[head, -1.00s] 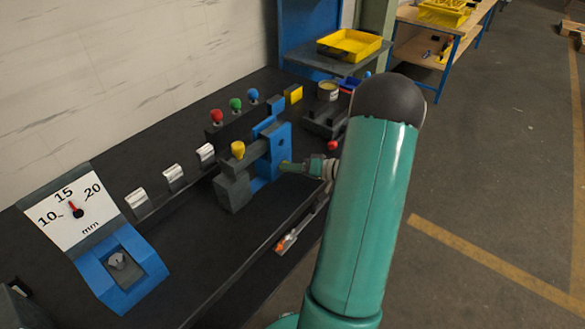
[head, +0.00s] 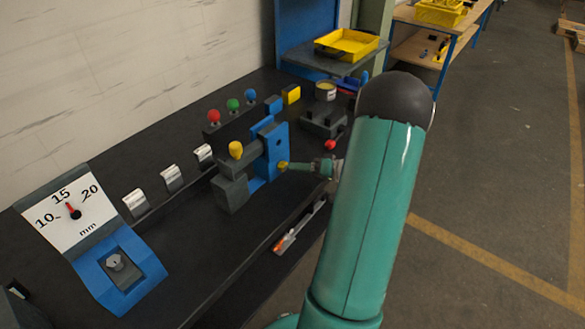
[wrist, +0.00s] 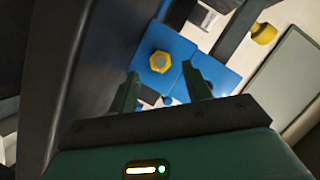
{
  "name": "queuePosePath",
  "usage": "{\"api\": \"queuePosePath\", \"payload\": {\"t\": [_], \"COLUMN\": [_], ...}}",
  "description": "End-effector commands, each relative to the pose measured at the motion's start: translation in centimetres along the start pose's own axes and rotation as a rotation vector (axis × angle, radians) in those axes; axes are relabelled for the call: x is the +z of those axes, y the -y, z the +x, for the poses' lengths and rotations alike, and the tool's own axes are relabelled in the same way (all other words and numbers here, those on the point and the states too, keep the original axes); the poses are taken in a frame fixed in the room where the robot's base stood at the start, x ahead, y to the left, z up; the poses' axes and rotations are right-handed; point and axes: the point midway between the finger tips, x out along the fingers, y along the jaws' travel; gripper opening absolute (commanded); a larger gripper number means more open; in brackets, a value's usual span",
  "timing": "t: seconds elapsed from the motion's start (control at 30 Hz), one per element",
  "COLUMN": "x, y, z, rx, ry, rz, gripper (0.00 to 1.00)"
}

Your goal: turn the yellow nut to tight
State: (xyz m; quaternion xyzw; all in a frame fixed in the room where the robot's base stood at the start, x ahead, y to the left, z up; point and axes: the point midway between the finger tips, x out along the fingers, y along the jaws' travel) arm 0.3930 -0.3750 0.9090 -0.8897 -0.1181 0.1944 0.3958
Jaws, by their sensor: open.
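The yellow nut (wrist: 159,62) sits on a blue block (wrist: 180,50) in the wrist view, with a pale grey centre. In the head view the nut (head: 283,166) shows on the right side of the blue upright block (head: 273,150). My gripper (wrist: 161,78) is open and empty. In the wrist view its two green fingers stand apart, with the nut just beyond and between their tips. In the head view my gripper (head: 297,167) is right of the nut, its fingertips close to it. Contact cannot be told.
A gauge (head: 72,212) marked in mm has its red needle near 15. A yellow knob (head: 236,150) stands on a dark block beside the blue block. Red (head: 214,116), green and blue knobs stand behind. A tool with an orange end (head: 281,243) lies along the bench's front edge.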

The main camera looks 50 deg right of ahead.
Motion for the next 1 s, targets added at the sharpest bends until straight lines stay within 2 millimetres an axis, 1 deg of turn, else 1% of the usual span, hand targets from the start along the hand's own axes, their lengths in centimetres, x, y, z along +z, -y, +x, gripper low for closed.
{"api": "queuePosePath", "payload": {"t": [0.03, 0.2, 0.3, 0.43, 0.5, 0.6, 0.9, 1.0], "x": [-0.1, -0.1, -0.1, -0.1, 0.0, 0.0, 0.0, 0.7], "y": [0.0, 0.0, -0.1, 0.0, 0.0, 0.0, 0.0, -0.5], "z": [-1.2, -5.1, -7.2, -9.1, -9.7, -10.2, -10.2, -10.1], "rx": [0.003, 0.003, 0.003, 0.002, 0.001, 0.0, 0.002, 0.022], "ry": [-0.002, -0.002, -0.002, -0.001, 0.0, 0.0, 0.003, 0.026], "rz": [-0.001, 0.0, 0.0, 0.0, 0.0, 0.0, 0.001, 0.017], "gripper": [0.49, 0.49, 0.49, 0.49, 0.49, 0.49, 0.49, 0.49]}}
